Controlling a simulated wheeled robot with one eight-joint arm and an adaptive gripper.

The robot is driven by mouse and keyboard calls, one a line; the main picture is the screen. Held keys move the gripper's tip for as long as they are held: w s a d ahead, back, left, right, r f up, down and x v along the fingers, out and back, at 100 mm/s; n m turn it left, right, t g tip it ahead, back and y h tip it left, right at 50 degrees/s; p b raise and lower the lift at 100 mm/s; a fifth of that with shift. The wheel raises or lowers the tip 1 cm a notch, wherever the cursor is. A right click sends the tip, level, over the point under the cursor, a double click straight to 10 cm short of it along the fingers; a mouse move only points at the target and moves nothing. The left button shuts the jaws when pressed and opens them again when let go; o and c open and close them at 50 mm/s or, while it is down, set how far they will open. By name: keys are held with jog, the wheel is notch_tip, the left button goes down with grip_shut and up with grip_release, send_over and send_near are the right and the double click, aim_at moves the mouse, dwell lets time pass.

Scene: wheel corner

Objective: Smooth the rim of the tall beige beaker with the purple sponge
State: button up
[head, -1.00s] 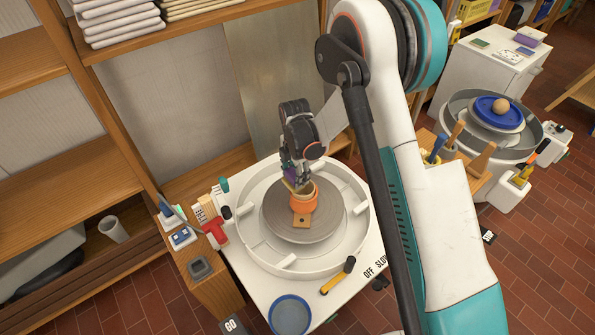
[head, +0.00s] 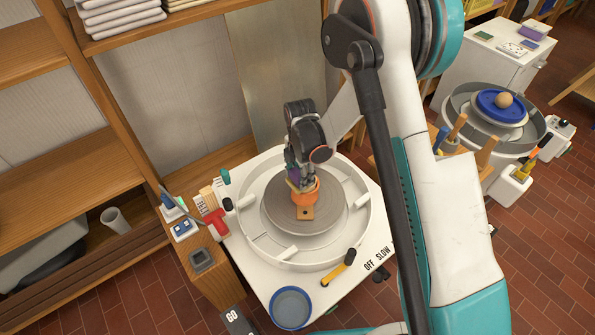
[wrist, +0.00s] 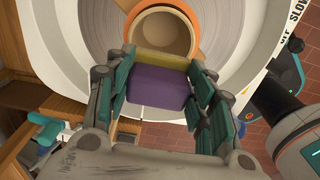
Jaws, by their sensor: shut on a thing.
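My gripper (wrist: 160,90) is shut on the purple sponge (wrist: 158,87), which has a yellow layer (wrist: 162,61) on the side facing the beaker. The beige beaker (wrist: 164,36) shows in the wrist view as a round opening with an orange band around it. Its orange outside (head: 304,193) shows in the head view, near the middle of the grey wheel disc (head: 325,218). The yellow layer overlaps the near edge of the rim in the wrist view; I cannot tell whether they touch. In the head view my gripper (head: 297,183) hides much of the rim.
A white splash basin (head: 262,250) rings the wheel. A small brown block (head: 305,213) is in front of the beaker. A red tool (head: 211,218) is at left. A second wheel (head: 497,110) stands at right.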

jog(key=shift+s+d, duration=0.25)
jog(key=shift+s, duration=0.05)
jog(key=shift+d, duration=0.1)
jog(key=shift+s+d+f, duration=0.1)
jog(key=shift+s+d, duration=0.1)
jog(key=shift+d, duration=0.3)
jog(key=shift+s+d, duration=0.2)
jog(key=shift+d, duration=0.25)
jog(key=shift+w+d, duration=0.2)
jog(key=shift+d, duration=0.35)
jog(key=shift+w+d, duration=0.15)
jog(key=shift+d, duration=0.35)
notch_tip(320, 180, up, 6)
jog(key=p, duration=0.3)
